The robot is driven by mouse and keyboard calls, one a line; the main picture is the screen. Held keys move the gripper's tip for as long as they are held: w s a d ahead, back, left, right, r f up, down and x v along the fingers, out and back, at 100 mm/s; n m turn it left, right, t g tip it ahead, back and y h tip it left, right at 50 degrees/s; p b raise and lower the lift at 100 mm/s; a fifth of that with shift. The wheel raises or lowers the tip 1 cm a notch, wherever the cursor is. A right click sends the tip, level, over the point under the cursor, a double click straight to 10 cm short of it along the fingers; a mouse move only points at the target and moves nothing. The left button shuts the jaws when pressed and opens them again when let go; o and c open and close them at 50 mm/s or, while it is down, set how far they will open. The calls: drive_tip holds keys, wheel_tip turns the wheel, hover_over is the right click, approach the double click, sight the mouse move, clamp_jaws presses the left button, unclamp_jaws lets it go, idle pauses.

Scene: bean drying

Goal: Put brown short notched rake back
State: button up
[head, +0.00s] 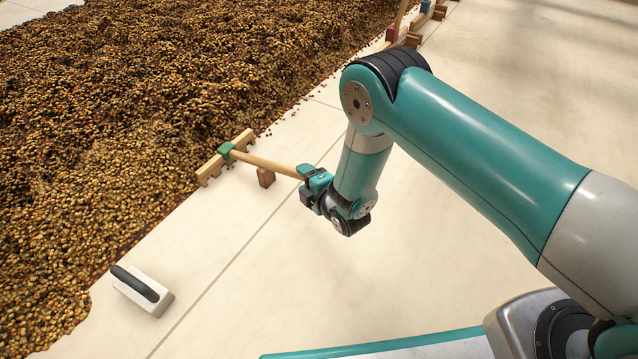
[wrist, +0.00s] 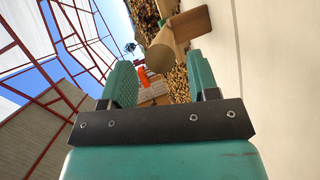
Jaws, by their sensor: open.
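A wooden rake with a short notched head and a green collar (head: 227,151) lies at the edge of the bean bed in the head view. Its light brown handle (head: 270,165) points right toward my gripper (head: 307,184). In the wrist view, the round handle end (wrist: 158,58) shows between the two teal fingers of my gripper (wrist: 160,68). The fingers stand apart, with gaps beside the handle. How far the handle reaches between them is hard to tell. A small brown wooden block (head: 266,178) is just below the handle.
A white block with a black handle (head: 142,288) stands on the pale floor at lower left. More wooden tools with coloured collars (head: 403,36) are at the top, partly behind my arm. The bean bed (head: 150,90) fills the upper left. Floor between is clear.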

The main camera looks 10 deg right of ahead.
drive_tip(key=p+v, duration=0.4)
drive_tip(key=v, duration=0.4)
wheel_tip(320, 180, up, 21)
drive_tip(key=w+m+g+h, duration=0.1)
drive_tip(key=m+g, duration=0.5)
drive_tip(key=m, duration=0.3)
drive_tip(key=s+d+r+m+g, duration=0.2)
drive_tip(key=s+r, duration=0.3)
drive_tip(key=s, duration=0.3)
drive_tip(key=s+d+r+m+g+h, duration=0.1)
drive_tip(key=s+d+r+m+g, duration=0.1)
drive_tip(key=s+r, duration=0.4)
drive_tip(key=s+d+r+m+g+h, duration=0.1)
drive_tip(key=s+d+r+m+g, duration=0.1)
drive_tip(key=s+r, duration=0.4)
drive_tip(key=s+d+g, duration=0.1)
drive_tip(key=s+d, duration=0.1)
drive_tip(key=s, duration=0.3)
drive_tip(key=shift+s+d+m, duration=0.3)
drive_tip(key=shift+s+d, duration=0.05)
wheel_tip(320, 180, up, 58)
drive_tip(key=p, duration=5.7)
drive_tip(key=shift+p, duration=0.4)
